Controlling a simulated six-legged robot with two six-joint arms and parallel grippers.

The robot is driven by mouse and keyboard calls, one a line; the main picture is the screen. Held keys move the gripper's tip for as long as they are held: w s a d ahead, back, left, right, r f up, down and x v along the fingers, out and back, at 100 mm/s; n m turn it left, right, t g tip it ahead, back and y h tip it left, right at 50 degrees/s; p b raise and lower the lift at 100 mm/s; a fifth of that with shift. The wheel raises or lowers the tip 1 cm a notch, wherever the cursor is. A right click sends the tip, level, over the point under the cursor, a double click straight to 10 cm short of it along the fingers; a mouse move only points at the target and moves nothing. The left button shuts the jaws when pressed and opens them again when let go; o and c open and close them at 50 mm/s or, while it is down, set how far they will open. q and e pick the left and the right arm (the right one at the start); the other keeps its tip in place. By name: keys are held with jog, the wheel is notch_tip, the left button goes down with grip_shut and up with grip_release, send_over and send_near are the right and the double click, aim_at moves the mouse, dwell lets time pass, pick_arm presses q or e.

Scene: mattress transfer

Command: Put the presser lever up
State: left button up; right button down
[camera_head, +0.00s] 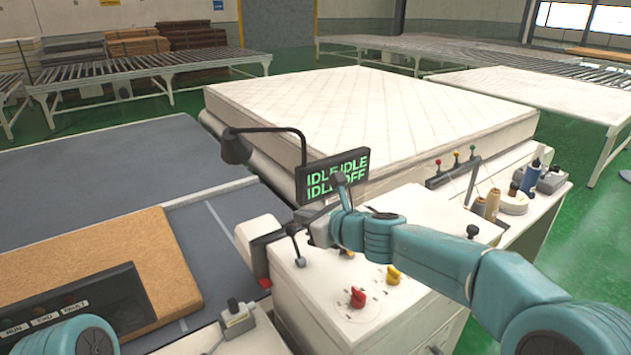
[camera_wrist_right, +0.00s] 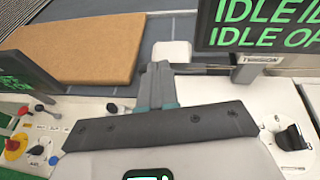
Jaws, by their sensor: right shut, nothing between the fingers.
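A small lever with a dark knob (camera_head: 293,231) stands at the left end of the white machine top, its shaft rising from a grey pivot. It looks like the presser lever, but I cannot be sure. In the right wrist view a dark knob (camera_wrist_right: 112,108) shows left of my fingers, and it may be the same lever. My right gripper (camera_head: 302,215) is beside and above the lever in the head view. Its fingers (camera_wrist_right: 156,68) are together and empty in the right wrist view. I cannot tell whether they touch the lever. My left gripper is out of view.
A status display (camera_head: 332,176) reading IDLE and OFF stands behind my right gripper, with a black lamp (camera_head: 236,148) to its left. A red knob (camera_head: 357,298) and a yellow knob (camera_head: 393,275) sit on the machine top. A white mattress (camera_head: 370,110) lies behind.

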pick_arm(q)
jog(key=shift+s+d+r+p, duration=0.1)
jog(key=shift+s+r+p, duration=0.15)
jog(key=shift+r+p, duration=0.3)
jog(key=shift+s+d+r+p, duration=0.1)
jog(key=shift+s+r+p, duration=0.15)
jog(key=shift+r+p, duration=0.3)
pick_arm(e)
notch_tip(320, 180, up, 10)
jog(key=s+d, duration=0.2)
jog(key=d, duration=0.1)
